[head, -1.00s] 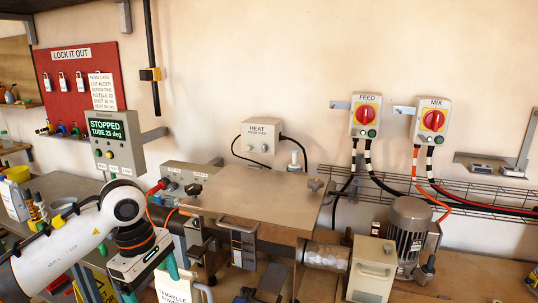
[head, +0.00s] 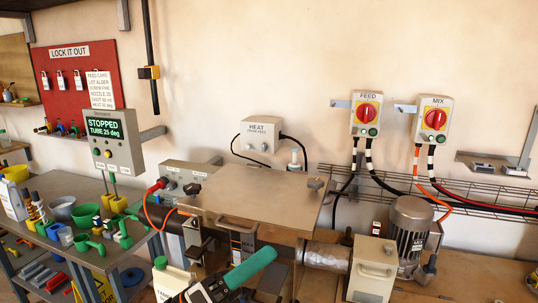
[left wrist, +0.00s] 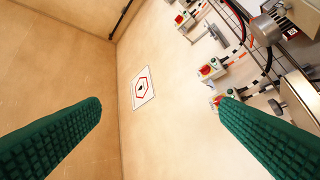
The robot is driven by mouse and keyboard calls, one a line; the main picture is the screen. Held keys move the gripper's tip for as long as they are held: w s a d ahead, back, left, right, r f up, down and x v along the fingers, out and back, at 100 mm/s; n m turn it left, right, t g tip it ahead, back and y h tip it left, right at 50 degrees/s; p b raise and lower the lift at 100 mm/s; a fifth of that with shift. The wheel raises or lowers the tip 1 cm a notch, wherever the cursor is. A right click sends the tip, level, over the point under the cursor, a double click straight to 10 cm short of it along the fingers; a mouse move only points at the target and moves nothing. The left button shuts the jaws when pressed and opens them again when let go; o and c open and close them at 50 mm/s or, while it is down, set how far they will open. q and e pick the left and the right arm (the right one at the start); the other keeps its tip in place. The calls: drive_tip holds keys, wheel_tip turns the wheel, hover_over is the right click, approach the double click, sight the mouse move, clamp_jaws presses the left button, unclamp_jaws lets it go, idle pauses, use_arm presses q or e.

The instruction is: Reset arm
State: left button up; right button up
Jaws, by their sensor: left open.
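My left gripper (head: 248,270) shows at the bottom centre of the head view, with one green ribbed finger pointing up and right and part of its dark body. Its other finger is not clear there. In the left wrist view both green fingers (left wrist: 160,104) are wide apart with nothing between them. Beyond them are the bare wall and a white sign (left wrist: 142,88) with a red mark. My right gripper is in neither view.
A metal-topped machine (head: 255,205) stands close behind the left gripper. A white container (head: 174,282) is to its left. A bench (head: 75,190) with cups and green scoops is at the left. A grey motor (head: 411,228) and a beige box (head: 372,268) are at the right.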

use_arm(q)
drive_tip(key=w+a+f+n+t+y, duration=0.2)
drive_tip(key=a+f+n+t+y, duration=0.3)
drive_tip(key=n+y, duration=0.45)
drive_tip(key=w+a+f+n+t+y, duration=0.2)
drive_tip(key=a+n+t+y, duration=0.35)
drive_tip(key=n, duration=0.75)
drive_tip(key=s+a+f+n+g+y, duration=0.2)
drive_tip(key=a+f+n+g+y, duration=0.25)
drive_tip(key=f+n, duration=0.4)
drive_tip(key=s+a+f+n+g+y, duration=0.1)
drive_tip(key=s+a+f+n+g, duration=0.15)
drive_tip(key=s+f+g, duration=0.6)
drive_tip(key=s+a+f+n+g+y, duration=0.15)
drive_tip(key=s+f+n+g, duration=0.25)
drive_tip(key=s+f, duration=0.8)
wheel_tip(320, 180, down, 23)
drive_tip(key=s, duration=0.2)
drive_tip(key=s+a+f+g, duration=0.2)
drive_tip(key=s+a+f, duration=0.1)
drive_tip(key=s+f, duration=1.4)
drive_tip(key=shift+f, duration=0.4)
